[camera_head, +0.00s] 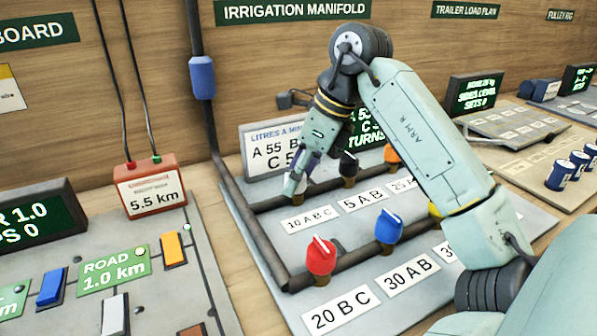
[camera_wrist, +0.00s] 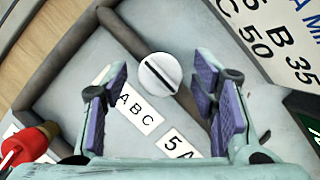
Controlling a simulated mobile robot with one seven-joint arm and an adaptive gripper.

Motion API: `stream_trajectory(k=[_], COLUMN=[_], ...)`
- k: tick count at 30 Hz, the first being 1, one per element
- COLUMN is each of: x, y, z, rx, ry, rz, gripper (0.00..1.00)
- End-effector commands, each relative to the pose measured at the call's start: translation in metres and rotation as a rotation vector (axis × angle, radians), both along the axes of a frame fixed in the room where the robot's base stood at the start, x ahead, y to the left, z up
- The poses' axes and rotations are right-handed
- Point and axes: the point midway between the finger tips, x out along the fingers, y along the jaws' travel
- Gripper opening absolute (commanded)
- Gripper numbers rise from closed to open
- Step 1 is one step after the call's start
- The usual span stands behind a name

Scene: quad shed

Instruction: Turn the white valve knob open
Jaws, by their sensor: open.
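The white valve knob (camera_wrist: 160,73) is round with a dark line running diagonally across its face. It sits on a dark pipe beside the "10 A B C" label (camera_head: 309,218). In the wrist view it lies between the two purple-padded fingers of my gripper (camera_wrist: 162,84), with a gap on both sides. In the head view my gripper (camera_head: 300,176) points down at the knob and mostly hides it. The gripper is open and empty. Whether the fingertips are level with the knob or still above it, I cannot tell.
A red knob (camera_head: 321,256) and a blue knob (camera_head: 389,226) stand on the nearer pipe. A black knob (camera_head: 348,165) and an orange knob (camera_head: 392,152) stand right of my gripper. The litres sign (camera_head: 275,150) stands close behind.

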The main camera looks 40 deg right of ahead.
Motion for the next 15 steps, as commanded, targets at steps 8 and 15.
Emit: stream_trajectory(k=[8,15], x=[-0.004,-0.02], y=[-0.003,-0.013], z=[0.014,0.061], rx=[-0.001,-0.002], ry=[-0.001,-0.001], rz=[-0.002,-0.002], gripper=[0.53,0.53])
